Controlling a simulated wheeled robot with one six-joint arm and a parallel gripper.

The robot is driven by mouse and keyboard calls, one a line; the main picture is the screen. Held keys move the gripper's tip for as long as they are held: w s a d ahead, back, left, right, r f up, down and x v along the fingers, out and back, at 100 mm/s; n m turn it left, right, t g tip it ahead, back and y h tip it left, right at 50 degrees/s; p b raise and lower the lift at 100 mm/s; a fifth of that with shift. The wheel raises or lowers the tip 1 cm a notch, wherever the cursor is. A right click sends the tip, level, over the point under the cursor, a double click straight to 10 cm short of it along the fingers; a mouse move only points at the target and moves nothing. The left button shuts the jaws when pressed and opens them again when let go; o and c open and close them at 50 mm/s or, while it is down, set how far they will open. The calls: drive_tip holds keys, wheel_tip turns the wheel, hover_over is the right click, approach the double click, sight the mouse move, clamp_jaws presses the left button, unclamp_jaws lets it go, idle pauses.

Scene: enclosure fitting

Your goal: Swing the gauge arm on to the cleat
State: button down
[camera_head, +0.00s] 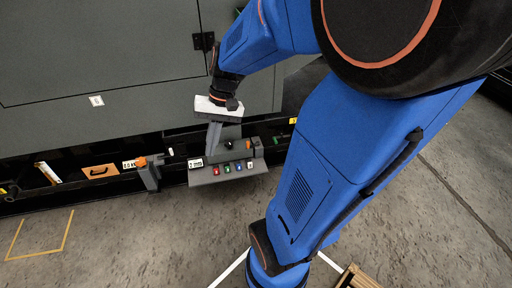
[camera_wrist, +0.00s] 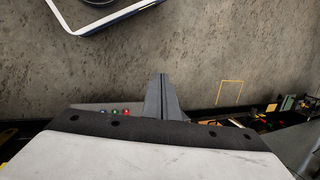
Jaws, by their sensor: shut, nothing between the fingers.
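My gripper (camera_head: 212,152) is shut and empty, its grey fingers pointing down just above the left part of a grey control box. In the wrist view the fingers (camera_wrist: 162,80) are together, partly covering the box (camera_wrist: 90,107). The control box (camera_head: 205,177) has a row of coloured buttons, a black knob (camera_head: 229,144) and a "2 mm" label. Left of it stands a grey bracket with an orange top (camera_head: 141,161). I cannot tell for sure which part is the gauge arm or the cleat. Whether the fingers touch the box is unclear.
A large grey cabinet (camera_head: 100,60) rises behind the box. An orange plate with a black handle (camera_head: 88,175) and a tilted white-edged piece (camera_head: 47,172) sit on the dark rail to the left. The concrete floor in front is clear, with a yellow outline (camera_head: 66,238) at left.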

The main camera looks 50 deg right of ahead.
drive_tip(key=w+d+f+m+t+y, duration=0.35)
drive_tip(key=w+d+f+m, duration=0.35)
drive_tip(key=d, duration=0.4)
drive_tip(key=w+d+f+m+t+y, duration=0.2)
drive_tip(key=w+d+f+m+y, duration=0.25)
drive_tip(key=d+f, duration=0.5)
drive_tip(key=s+d+f+m+t+h, duration=0.2)
drive_tip(key=s+d+f+m+t, duration=0.25)
drive_tip(key=d+f+m, duration=0.45)
drive_tip(key=s+d+f+m+t+h, duration=0.35)
drive_tip(key=d+f+t, duration=0.25)
drive_tip(key=d+f, duration=0.55)
drive_tip(key=x, duration=1.4)
drive_tip(key=shift+r+m+y, duration=0.4)
drive_tip(key=shift+r+y, duration=0.05)
drive_tip(key=shift+r, duration=0.25)
drive_tip(key=shift+w, duration=0.15)
drive_tip(key=shift+x, duration=0.8)
drive_tip(key=shift+w+d, duration=0.1)
drive_tip(key=shift+d, duration=0.05)
